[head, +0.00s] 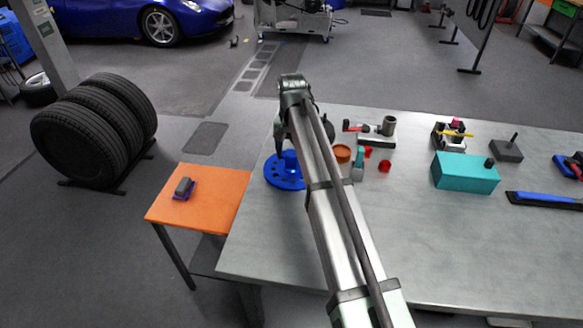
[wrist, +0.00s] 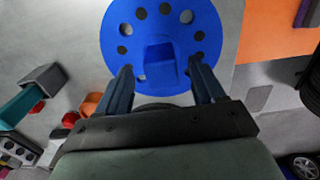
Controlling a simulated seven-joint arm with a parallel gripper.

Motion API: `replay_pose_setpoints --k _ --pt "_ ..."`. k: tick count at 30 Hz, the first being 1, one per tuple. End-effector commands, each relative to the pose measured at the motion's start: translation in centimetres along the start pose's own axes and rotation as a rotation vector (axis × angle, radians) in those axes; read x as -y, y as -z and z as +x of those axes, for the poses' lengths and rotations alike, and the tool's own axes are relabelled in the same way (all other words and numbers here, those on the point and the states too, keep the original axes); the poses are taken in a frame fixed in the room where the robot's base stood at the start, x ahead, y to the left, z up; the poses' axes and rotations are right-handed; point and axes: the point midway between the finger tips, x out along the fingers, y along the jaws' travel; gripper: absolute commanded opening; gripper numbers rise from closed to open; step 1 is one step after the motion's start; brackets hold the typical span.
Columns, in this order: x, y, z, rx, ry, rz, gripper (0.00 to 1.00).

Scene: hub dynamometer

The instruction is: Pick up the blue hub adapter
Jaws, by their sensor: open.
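The blue hub adapter (head: 283,179) is a round flanged disc with several holes and a raised blue boss in its middle. It lies flat near the left edge of the grey metal table (head: 440,240), partly hidden by my arm in the head view. In the wrist view the adapter (wrist: 200,28) fills the top middle, with its boss between and just beyond my fingertips. My gripper (wrist: 161,75) is open, one finger to each side of the boss, and holds nothing. Whether the fingers touch the boss cannot be told. The fingertips are hidden in the head view.
An orange side table (head: 215,190) with a small dark block (head: 184,187) adjoins the left. Right of the adapter stand an orange-brown round part (head: 342,153), a teal-and-grey block (head: 358,165) and red pieces (head: 384,166). A teal box (head: 464,174) is farther right. The front table area is clear.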

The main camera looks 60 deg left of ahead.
Motion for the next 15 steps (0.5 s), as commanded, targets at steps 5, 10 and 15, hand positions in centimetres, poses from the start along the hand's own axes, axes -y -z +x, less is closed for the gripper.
replay_pose_setpoints --k 5,10,15 --pt "0.1 0.1 2.4 0.001 -0.001 0.0 0.68" --pt "0.1 0.1 3.9 0.001 0.0 0.0 0.68" --pt "0.1 0.1 4.0 0.0 0.0 0.0 0.68"
